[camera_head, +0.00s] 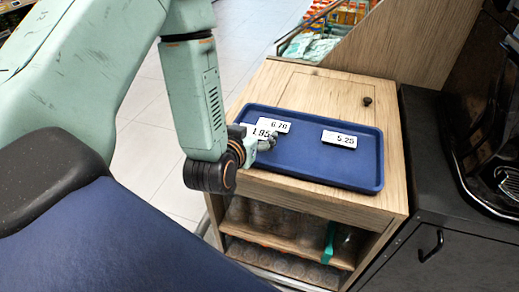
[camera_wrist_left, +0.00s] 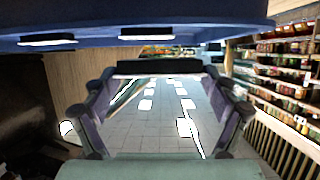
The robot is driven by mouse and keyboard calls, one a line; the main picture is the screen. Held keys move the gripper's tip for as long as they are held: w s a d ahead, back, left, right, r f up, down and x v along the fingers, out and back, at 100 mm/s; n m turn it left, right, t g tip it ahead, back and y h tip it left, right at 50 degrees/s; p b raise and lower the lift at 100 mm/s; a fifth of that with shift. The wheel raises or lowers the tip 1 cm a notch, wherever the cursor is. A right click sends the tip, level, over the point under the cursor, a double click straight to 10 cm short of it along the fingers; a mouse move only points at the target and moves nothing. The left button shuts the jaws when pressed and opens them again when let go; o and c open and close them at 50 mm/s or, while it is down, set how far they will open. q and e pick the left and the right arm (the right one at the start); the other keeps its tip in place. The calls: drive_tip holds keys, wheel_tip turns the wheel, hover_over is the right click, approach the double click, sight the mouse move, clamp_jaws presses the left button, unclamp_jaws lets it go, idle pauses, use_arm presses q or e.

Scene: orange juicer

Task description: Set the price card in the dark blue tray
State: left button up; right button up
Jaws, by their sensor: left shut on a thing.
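The dark blue tray (camera_head: 310,165) lies on the wooden cabinet top; its edge spans the top of the left wrist view (camera_wrist_left: 200,22). My left gripper (camera_head: 267,142) is over the tray's left part, shut on the white price card marked 1.95 (camera_head: 259,131). In the left wrist view the gripper (camera_wrist_left: 158,72) has a dark, edge-on bar, the held card (camera_wrist_left: 158,67), between its fingertips. The head view does not show clearly whether this card touches the tray. A card marked 6.70 (camera_head: 279,126) is close behind it. My right gripper is not in view.
Another card, marked 5.25 (camera_head: 339,139), lies in the tray's right part. The tray's middle is bare. A wooden panel (camera_head: 395,45) rises behind the cabinet, and a black machine (camera_head: 490,120) stands to the right. Glasses (camera_head: 265,215) stand on the shelf below.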

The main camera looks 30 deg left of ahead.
use_arm(q)
drive_tip(key=shift+a+f, duration=0.1)
drive_tip(key=shift+f, duration=0.6)
wheel_tip(320, 180, down, 3)
drive_tip(key=shift+f+b, duration=0.1)
drive_tip(key=shift+b, duration=0.75)
drive_tip(key=shift+w, duration=0.1)
drive_tip(key=shift+f, duration=0.25)
drive_tip(key=o, duration=0.9)
drive_tip(key=shift+c, duration=0.2)
